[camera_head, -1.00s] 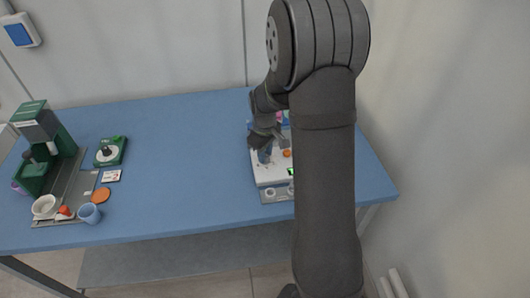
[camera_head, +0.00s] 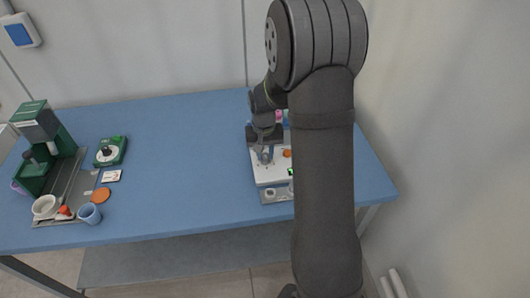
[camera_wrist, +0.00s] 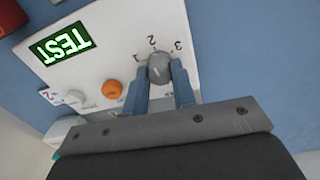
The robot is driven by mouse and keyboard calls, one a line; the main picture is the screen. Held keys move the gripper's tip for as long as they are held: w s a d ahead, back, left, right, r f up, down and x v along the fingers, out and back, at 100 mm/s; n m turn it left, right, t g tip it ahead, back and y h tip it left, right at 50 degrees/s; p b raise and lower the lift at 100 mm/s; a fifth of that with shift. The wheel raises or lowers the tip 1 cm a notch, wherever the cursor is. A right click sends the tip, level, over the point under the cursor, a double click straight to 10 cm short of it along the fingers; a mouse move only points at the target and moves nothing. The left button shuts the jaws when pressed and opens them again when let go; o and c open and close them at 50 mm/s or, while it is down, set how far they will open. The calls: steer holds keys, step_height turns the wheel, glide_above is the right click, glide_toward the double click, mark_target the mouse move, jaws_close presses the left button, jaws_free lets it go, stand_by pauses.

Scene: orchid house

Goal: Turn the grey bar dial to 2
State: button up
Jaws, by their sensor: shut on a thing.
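The grey bar dial (camera_wrist: 159,68) sits on a white panel (camera_wrist: 110,20), with the marks 1, 2 and 3 printed around its far side. My gripper (camera_wrist: 160,84) has one finger on each side of the dial and is shut on it. The fingers hide part of the dial, and I cannot tell exactly which mark its bar points to. In the head view my gripper (camera_head: 266,157) is down at the white panel (camera_head: 268,177), and the dial is too small to make out.
An orange knob (camera_wrist: 113,90) and a pale knob (camera_wrist: 82,91) sit beside the dial. A lit green display (camera_wrist: 62,44) reads TEST. On the blue table (camera_head: 180,160), a green machine (camera_head: 40,135) and cups stand far left. The table's middle is clear.

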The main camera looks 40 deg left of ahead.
mark_target(264, 155)
steer(key=shift+m, duration=0.5)
steer(key=o, duration=1)
step_height(264, 155, up, 18)
steer(key=shift+a+f, duration=0.2)
steer(key=shift+f, duration=0.05)
steer(key=shift+s+f, duration=0.1)
steer(key=shift+f, duration=0.05)
steer(key=f, duration=1.7)
steer(key=shift+d+f, duration=0.1)
steer(key=shift+d, duration=0.1)
